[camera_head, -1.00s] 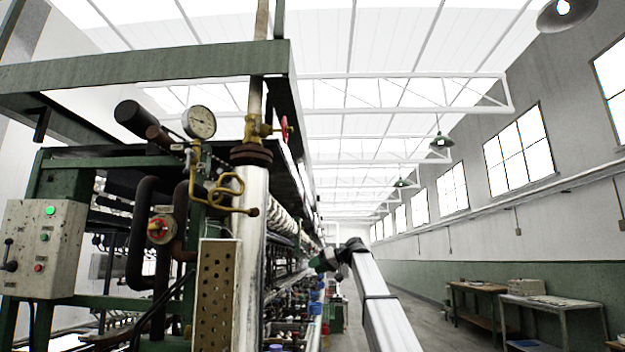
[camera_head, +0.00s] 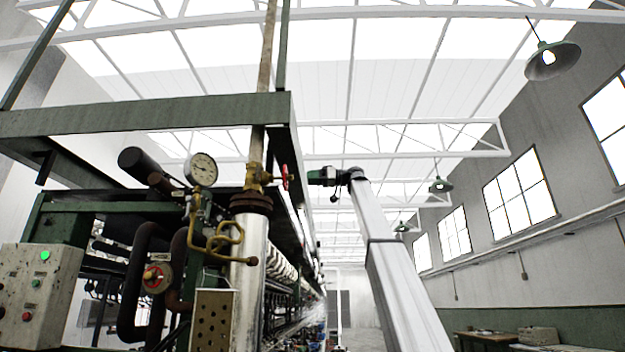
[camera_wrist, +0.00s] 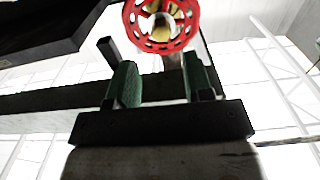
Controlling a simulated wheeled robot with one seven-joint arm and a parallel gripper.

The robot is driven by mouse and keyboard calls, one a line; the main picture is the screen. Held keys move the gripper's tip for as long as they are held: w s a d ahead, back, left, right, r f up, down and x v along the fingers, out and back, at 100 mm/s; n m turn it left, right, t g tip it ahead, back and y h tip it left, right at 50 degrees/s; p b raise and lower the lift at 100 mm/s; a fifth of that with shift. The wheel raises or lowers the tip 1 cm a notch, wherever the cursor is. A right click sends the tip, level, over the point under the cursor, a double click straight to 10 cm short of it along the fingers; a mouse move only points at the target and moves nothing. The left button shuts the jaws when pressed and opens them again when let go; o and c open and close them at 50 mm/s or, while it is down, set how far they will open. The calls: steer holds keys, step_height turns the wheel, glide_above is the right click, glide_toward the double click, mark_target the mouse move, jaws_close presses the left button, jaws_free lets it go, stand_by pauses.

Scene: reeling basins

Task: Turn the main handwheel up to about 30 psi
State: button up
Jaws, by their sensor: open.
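The red handwheel (camera_head: 285,177) sits edge-on at the right side of a brass valve (camera_head: 255,178) on the vertical pipe. In the wrist view the handwheel (camera_wrist: 161,22) shows face-on at the top, with its upper rim cut off. My gripper (camera_head: 312,176) is just right of the wheel at about its height. In the wrist view my gripper's green fingers (camera_wrist: 157,78) are apart and empty, below the wheel in the picture. I cannot tell how small the gap to the wheel is. A round pressure gauge (camera_head: 201,169) hangs left of the valve; its reading is too small to tell.
A green steel beam (camera_head: 150,115) crosses above the valve. A smaller red and yellow knob (camera_head: 156,279) is lower left, near a control box (camera_head: 38,295) with a lit green button. The aisle to the right is open, with a bench (camera_head: 487,338) by the wall.

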mark_target(288, 178)
steer(key=a, duration=0.7)
steer(key=shift+w, duration=0.2)
steer(key=shift+r, duration=0.1)
steer(key=shift+c, duration=0.3)
steer(key=c, duration=0.7)
steer(key=n, duration=1.6)
